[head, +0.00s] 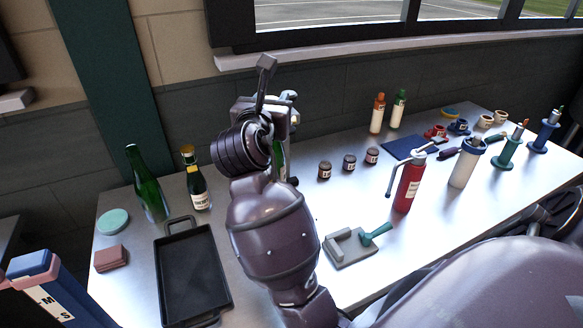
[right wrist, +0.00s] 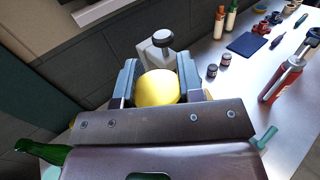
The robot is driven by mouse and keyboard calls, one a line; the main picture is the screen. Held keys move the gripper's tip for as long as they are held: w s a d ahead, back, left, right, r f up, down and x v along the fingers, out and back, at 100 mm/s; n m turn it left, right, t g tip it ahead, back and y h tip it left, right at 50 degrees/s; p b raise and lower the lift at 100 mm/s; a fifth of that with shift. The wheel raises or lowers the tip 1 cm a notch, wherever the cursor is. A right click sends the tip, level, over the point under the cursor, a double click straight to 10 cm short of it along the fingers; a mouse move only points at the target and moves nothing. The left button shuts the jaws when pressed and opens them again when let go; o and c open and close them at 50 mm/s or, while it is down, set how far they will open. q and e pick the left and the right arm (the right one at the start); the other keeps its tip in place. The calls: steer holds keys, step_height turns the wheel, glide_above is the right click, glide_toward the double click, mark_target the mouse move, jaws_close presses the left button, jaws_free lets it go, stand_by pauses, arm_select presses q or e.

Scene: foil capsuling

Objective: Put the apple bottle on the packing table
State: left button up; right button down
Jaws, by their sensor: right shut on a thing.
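My right gripper (right wrist: 158,86) is shut on a bottle with a yellow top (right wrist: 157,89), seen between the two fingers in the right wrist view. In the head view my arm hides most of this bottle; only a strip of green glass (head: 280,158) shows beside the wrist. I cannot read its label, so I cannot tell whether it is the apple bottle. A dark bottle with a gold top and a pale label (head: 197,182) stands on the metal table (head: 330,205), left of my right arm. An uncapped green bottle (head: 148,188) stands beside it. My left gripper is not in view.
A grey device with a dark knob (right wrist: 160,42) stands just beyond my right gripper. A black tray (head: 190,272) lies front left. Several small jars (head: 349,162), a red extinguisher-like canister (head: 408,185) and a grey block (head: 350,248) stand to the right.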

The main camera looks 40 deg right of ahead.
mark_target(274, 156)
step_height(274, 156, down, 12)
steer(key=b, duration=0.3)
steer(key=shift+f, duration=0.25)
step_height(274, 156, down, 5)
steer(key=shift+f+b, duration=0.15)
steer(key=shift+b, duration=0.7)
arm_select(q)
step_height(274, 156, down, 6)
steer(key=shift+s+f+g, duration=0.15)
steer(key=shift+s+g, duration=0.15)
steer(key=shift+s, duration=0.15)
arm_select(e)
steer(key=shift+f, duration=0.1)
steer(key=c, duration=0.8)
jaws_free()
steer(key=shift+f, duration=0.1)
steer(key=shift+o, duration=0.2)
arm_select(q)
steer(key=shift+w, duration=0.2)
